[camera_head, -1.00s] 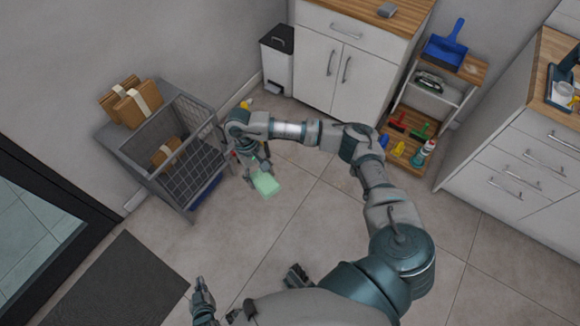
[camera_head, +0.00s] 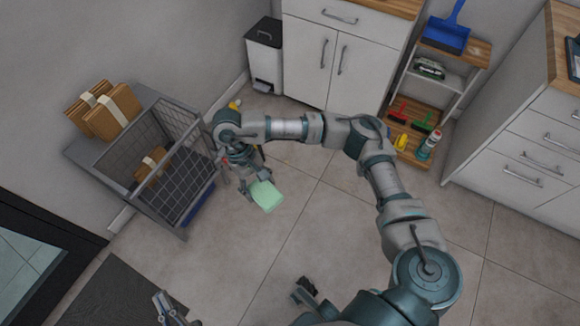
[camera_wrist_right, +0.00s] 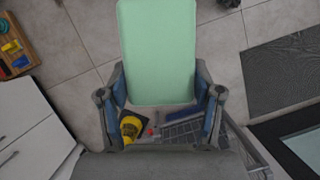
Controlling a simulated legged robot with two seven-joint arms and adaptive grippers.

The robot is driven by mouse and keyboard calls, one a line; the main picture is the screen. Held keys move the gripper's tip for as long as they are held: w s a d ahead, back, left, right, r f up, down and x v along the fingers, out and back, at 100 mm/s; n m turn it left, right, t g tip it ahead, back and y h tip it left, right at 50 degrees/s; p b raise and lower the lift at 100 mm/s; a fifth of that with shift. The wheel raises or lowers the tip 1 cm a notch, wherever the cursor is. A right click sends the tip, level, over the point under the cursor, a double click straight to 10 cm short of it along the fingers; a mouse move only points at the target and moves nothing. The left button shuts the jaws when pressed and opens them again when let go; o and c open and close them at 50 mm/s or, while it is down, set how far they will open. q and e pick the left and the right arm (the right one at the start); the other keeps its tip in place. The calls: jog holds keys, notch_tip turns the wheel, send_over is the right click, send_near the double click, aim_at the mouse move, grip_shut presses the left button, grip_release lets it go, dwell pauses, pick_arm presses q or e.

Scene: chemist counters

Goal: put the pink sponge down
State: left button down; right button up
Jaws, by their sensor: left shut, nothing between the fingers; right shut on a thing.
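No pink sponge shows in these views. A light green sponge-like block (camera_head: 266,196) is in my right gripper (camera_head: 250,186), held above the floor to the right of the wire cart. In the right wrist view the green block (camera_wrist_right: 158,50) sticks out beyond the fingers of the right gripper (camera_wrist_right: 160,103), which are shut on its near end. My left gripper (camera_head: 168,308) is at the bottom edge of the head view, partly cut off, with nothing visible in it.
A grey wire cart (camera_head: 132,178) holds cardboard parcels (camera_head: 112,108). A bin (camera_head: 265,57) and a white cabinet (camera_head: 330,65) stand at the back. A wooden shelf (camera_head: 415,148) holds brushes and bottles. A dark mat (camera_head: 115,293) lies lower left. The central tiled floor is mostly clear.

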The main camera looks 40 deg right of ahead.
aim_at(261, 191)
jog(key=shift+d+f, duration=0.1)
jog(key=shift+d, duration=0.1)
jog(key=shift+a, duration=0.25)
pick_arm(q)
jog(key=shift+a+f, duration=0.1)
jog(key=shift+a, duration=0.25)
pick_arm(e)
jog(key=shift+a+r, duration=0.2)
